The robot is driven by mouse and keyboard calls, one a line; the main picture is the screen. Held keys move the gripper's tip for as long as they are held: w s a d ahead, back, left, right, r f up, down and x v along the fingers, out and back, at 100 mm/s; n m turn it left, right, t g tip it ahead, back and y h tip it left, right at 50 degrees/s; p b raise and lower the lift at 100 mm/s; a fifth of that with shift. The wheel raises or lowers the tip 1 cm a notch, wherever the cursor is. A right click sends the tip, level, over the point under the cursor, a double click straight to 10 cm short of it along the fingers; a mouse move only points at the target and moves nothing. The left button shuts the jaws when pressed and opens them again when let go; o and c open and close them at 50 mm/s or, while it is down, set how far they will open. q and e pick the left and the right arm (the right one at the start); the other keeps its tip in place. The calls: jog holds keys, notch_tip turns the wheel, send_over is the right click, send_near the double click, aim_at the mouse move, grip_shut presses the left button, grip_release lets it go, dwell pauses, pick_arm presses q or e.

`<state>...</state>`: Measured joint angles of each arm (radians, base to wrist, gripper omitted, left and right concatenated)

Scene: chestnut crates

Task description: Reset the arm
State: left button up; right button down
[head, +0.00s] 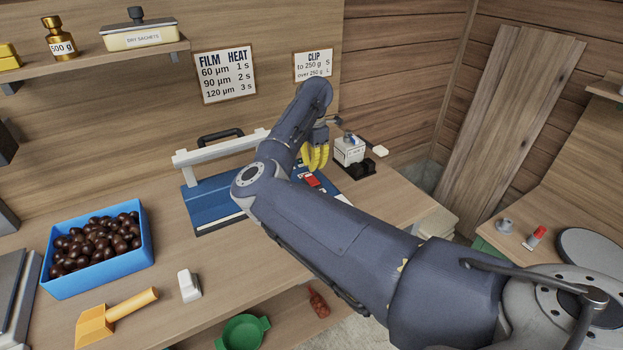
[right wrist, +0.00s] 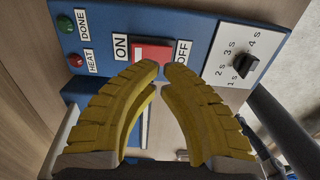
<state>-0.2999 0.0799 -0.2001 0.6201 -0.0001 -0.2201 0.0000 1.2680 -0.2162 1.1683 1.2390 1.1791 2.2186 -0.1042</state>
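My right arm reaches across the head view from the lower right. My right gripper (head: 316,157) has yellow fingers and hangs over the right end of a blue sealing machine (head: 207,209). In the right wrist view, the fingertips of the right gripper (right wrist: 162,69) nearly meet, with nothing seen between them. They are just in front of a red switch (right wrist: 152,53) between ON and OFF labels; contact cannot be told. A black dial (right wrist: 238,68) with second marks is to the right. Green DONE and red HEAT lamps are at left. My left gripper is not in view.
A blue crate (head: 98,287) of chestnuts, a yellow scoop (head: 112,318) and a white clip-like piece (head: 189,286) are on the left bench. A small white device (head: 349,150) stands close beyond the right gripper.

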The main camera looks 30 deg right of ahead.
jog(key=shift+r, duration=0.4)
